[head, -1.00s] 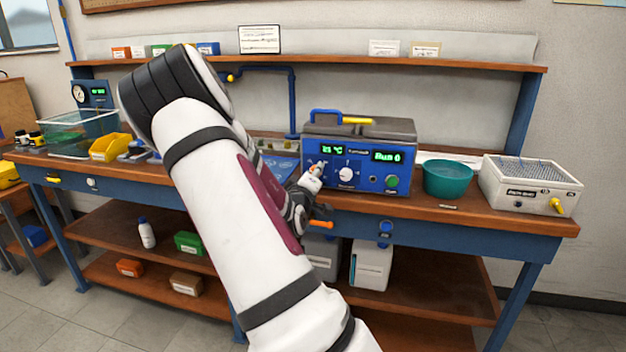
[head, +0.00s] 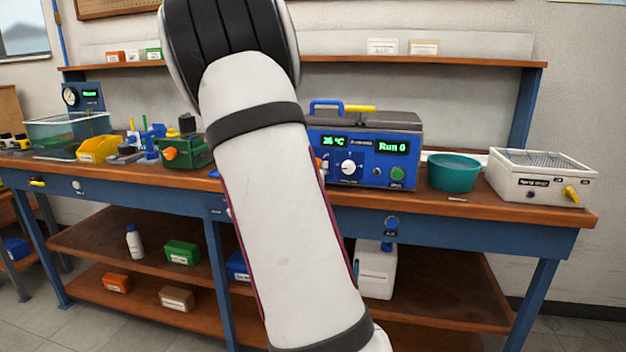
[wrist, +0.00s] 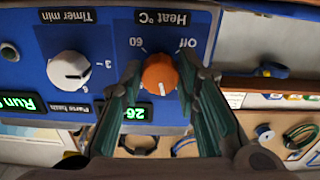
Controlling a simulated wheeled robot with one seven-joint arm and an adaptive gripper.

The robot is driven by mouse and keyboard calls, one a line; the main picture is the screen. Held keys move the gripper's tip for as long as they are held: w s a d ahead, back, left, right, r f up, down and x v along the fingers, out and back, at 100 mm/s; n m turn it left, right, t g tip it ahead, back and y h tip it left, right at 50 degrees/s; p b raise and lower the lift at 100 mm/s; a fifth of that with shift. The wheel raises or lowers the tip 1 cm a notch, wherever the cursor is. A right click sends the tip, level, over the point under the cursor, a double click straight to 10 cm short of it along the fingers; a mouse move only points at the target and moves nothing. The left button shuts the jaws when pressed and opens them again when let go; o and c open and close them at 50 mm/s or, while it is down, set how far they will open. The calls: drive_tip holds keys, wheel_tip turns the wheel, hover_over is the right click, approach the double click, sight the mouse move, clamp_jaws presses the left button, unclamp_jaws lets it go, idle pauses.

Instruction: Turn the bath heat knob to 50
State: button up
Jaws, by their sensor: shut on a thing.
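The bath (head: 365,145) is a blue-fronted unit with a grey lid on the bench. In the wrist view, where the panel appears upside down, the orange heat knob (wrist: 160,78) sits under the "Heat °C" label, with "60" and "Off" beside it. A white mark on the knob points to the lower picture edge, away from those labels. My gripper (wrist: 159,70) is shut on the heat knob, one finger on each side. The display (wrist: 135,113) seems to read 26. In the head view my arm hides the gripper and most of the knob.
A white timer knob (wrist: 69,70) is beside the heat knob. A teal bowl (head: 454,172) and a white box with a yellow tap (head: 540,176) stand right of the bath. A green device (head: 185,148) stands to the left. A shelf (head: 430,62) runs above.

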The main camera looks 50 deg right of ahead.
drive_tip(key=m+b, duration=0.4)
drive_tip(key=b, duration=0.1)
drive_tip(key=m+b, duration=0.2)
drive_tip(key=shift+f+m+b, duration=0.3)
drive_tip(key=shift+f+b, duration=0.05)
drive_tip(key=shift+b, duration=0.05)
drive_tip(key=m+b, duration=0.4)
drive_tip(key=b, duration=0.1)
drive_tip(key=shift+r+m, duration=0.15)
drive_tip(key=shift+m, duration=0.25)
drive_tip(key=shift+b, duration=0.3)
drive_tip(key=o, duration=1.2)
drive_tip(key=shift+r, duration=0.1)
drive_tip(key=v, duration=1.2)
drive_tip(key=shift+w, duration=0.1)
